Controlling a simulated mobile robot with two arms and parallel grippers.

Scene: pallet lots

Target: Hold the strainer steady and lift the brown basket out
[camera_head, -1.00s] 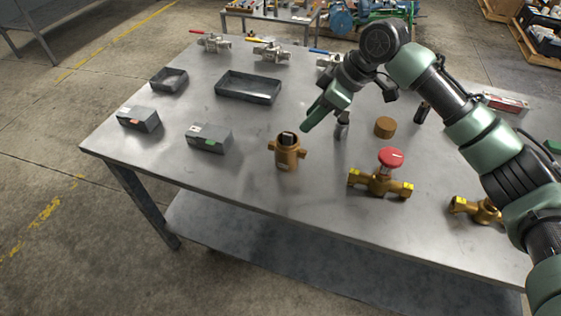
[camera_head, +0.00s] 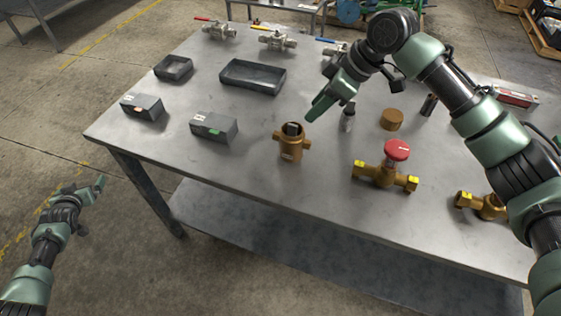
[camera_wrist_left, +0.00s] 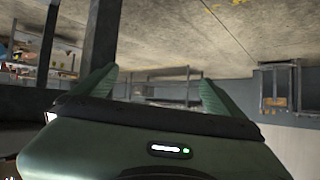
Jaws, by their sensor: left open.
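The strainer (camera_head: 291,146) is a brass body standing upright on the metal table, with side ports and an open top. A dark grey piece (camera_head: 293,129) shows in its mouth. I cannot tell whether it belongs to the basket; no clearly brown basket shows. My right gripper (camera_head: 320,106) hangs above the table, just right of and behind the strainer, apart from it. Its fingers overlap edge-on, so its opening is unclear. My left gripper (camera_head: 90,187) is open and empty, off the table's left side. In the left wrist view its fingers (camera_wrist_left: 155,88) stand apart with nothing between.
A brown round cap (camera_head: 391,119) and a red-handled brass valve (camera_head: 388,170) are right of the strainer. Grey boxes (camera_head: 214,128) and dark trays (camera_head: 252,77) are to the left. Several ball valves (camera_head: 277,39) line the back. The table front is clear.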

